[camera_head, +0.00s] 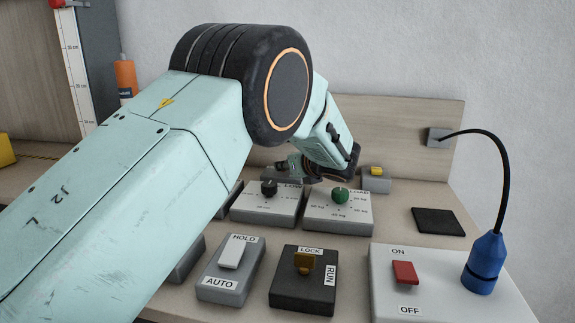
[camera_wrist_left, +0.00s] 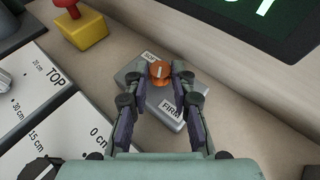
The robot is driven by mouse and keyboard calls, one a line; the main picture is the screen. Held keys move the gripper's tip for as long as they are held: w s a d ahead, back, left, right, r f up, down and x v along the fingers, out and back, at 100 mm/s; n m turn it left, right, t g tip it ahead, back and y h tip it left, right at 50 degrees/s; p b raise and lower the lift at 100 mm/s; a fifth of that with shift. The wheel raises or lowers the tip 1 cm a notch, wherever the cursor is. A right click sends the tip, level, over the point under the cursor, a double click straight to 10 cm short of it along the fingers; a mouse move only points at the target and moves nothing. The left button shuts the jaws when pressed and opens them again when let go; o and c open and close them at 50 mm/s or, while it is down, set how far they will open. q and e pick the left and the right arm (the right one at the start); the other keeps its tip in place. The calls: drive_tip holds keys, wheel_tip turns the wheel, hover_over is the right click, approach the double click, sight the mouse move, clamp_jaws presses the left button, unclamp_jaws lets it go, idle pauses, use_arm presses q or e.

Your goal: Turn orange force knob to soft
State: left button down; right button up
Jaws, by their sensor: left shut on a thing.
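The orange force knob (camera_wrist_left: 160,69) sits on a grey box (camera_wrist_left: 140,80) in the left wrist view. Its white mark runs roughly up and down the picture. A partly hidden label, seemingly SOFT (camera_wrist_left: 151,56), is at the upper left of the knob, and the FIRM label (camera_wrist_left: 171,109) is below it to the lower right. My left gripper (camera_wrist_left: 164,72) has its fingertips on either side of the knob, shut on it. In the head view my left arm reaches over the bench and the orange knob cannot be made out. My right gripper is not in view.
Panels with a black knob (camera_head: 269,188) and a green knob (camera_head: 340,195) stand in front of my wrist. Nearer are a HOLD/AUTO switch (camera_head: 232,252), a LOCK/RUN switch (camera_head: 304,262) and a red ON/OFF switch (camera_head: 404,272). A blue lamp (camera_head: 485,265) stands at the right.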

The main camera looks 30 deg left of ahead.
use_arm(q)
drive_tip(key=shift+w+d+r+n+g+y+p, duration=0.2)
drive_tip(key=shift+n+g+y+p, duration=0.25)
drive_tip(key=shift+p, duration=0.6)
drive_tip(key=shift+w+n+g+y+p, duration=0.15)
drive_tip(key=shift+n+g+y+p, duration=0.3)
drive_tip(key=shift+n+g+p, duration=0.3)
drive_tip(key=shift+w+n+g, duration=0.1)
drive_tip(key=shift+n+g, duration=0.3)
drive_tip(key=shift+w+r+n+g+y+b, duration=0.15)
drive_tip(key=shift+n+g+y+b, duration=0.15)
drive_tip(key=shift+n+b, duration=0.15)
drive_tip(key=shift+g+b, duration=0.4)
drive_tip(key=shift+n, duration=0.25)
drive_tip(key=c, duration=1.5)
unclamp_jaws()
drive_tip(key=o, duration=0.4)
drive_tip(key=shift+f, duration=0.25)
